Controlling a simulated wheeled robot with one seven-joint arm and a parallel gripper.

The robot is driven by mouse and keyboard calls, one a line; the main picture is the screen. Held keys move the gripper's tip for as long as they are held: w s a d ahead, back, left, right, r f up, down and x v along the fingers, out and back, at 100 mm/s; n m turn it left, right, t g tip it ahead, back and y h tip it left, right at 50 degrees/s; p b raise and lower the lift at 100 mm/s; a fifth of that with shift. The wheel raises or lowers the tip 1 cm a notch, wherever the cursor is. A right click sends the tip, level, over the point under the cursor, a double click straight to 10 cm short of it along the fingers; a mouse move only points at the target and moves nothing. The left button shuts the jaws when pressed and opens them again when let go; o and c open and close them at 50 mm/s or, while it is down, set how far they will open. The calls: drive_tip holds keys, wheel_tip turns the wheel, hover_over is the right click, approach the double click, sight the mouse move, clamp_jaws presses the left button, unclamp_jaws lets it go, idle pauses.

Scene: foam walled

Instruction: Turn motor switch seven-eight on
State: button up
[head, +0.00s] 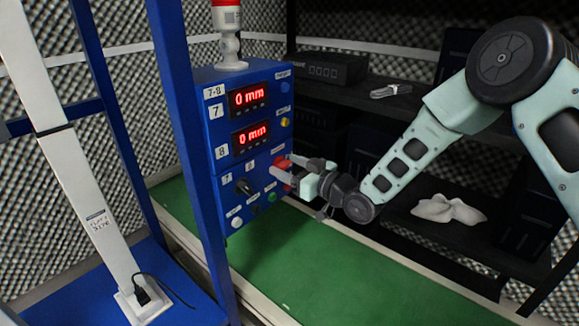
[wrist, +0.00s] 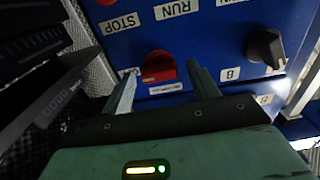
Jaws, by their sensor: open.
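The blue control box (head: 215,135) carries a 7-8 label at its top left and two lit red displays. A red switch (head: 280,163) sits on its lower right. My gripper (head: 283,165) is open at the box face, with one finger on each side of the red switch. My gripper (wrist: 163,82) shows a gap beside the switch, and I cannot tell whether either finger touches it. The switch's exact setting is unclear.
A black knob (head: 244,187) is beside the red switch, with a white button (head: 237,222) and a green button (head: 271,197) below. A yellow button (head: 285,122) is above. A red beacon (head: 229,35) tops the box. Dark shelves stand behind; a blue post (head: 185,120) stands left.

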drive_tip(key=c, duration=1)
